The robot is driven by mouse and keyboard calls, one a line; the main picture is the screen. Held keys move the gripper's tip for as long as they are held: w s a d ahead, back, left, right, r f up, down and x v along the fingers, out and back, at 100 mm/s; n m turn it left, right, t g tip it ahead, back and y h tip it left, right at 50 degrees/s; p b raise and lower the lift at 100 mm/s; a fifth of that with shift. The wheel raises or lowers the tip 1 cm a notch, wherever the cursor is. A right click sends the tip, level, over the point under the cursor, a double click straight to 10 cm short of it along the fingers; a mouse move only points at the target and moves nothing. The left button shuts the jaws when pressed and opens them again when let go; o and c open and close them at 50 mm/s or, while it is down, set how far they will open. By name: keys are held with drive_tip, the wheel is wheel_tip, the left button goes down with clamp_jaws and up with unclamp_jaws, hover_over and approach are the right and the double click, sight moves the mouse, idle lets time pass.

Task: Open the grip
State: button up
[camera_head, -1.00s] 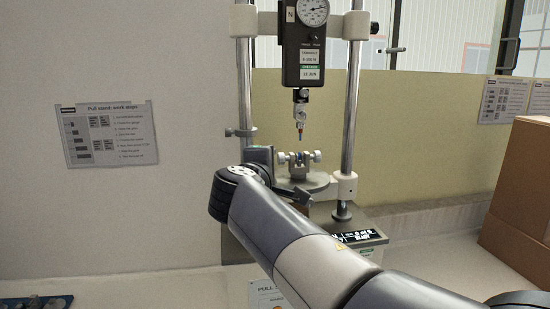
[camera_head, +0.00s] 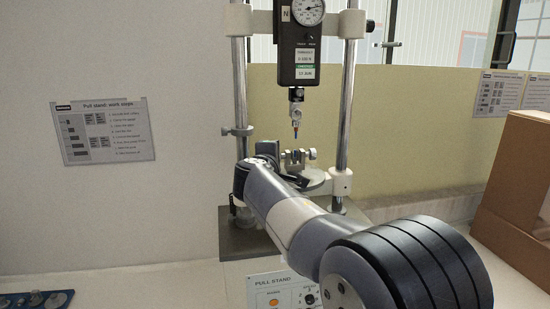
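The pull stand has a small lower grip (camera_head: 299,157) with a pale round knob on its right side, on a round plate (camera_head: 318,180) between two steel columns. Above it, a force gauge (camera_head: 297,55) with a dial carries a thin upper fitting (camera_head: 296,112) with a blue and orange tip, apart from the lower grip. My arm reaches in from the lower right. The dark end of my arm, with my gripper (camera_head: 268,149), is just left of the lower grip. My wrist and the small size hide the fingers and any contact.
The stand's base has a front panel (camera_head: 282,289) with an orange button and a dark knob. A cardboard box (camera_head: 515,180) stands at the right. A blue tray (camera_head: 36,301) with metal parts lies at lower left. A steps sheet (camera_head: 104,131) hangs on the wall.

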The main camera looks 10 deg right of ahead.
drive_tip(key=shift+c, duration=0.4)
drive_tip(key=c, duration=0.9)
drive_tip(key=b, duration=0.3)
drive_tip(key=shift+f, duration=0.3)
drive_tip(key=shift+b, duration=0.5)
drive_tip(key=m+t+b, duration=0.1)
drive_tip(key=t+b, duration=0.1)
drive_tip(key=b, duration=0.7)
drive_tip(key=shift+f+h, duration=0.2)
drive_tip(key=shift+h, duration=0.1)
drive_tip(key=shift+r+t+b, duration=0.2)
drive_tip(key=shift+t+b, duration=0.1)
drive_tip(key=shift+b, duration=0.5)
drive_tip(key=shift+r, duration=0.1)
drive_tip(key=o, duration=1)
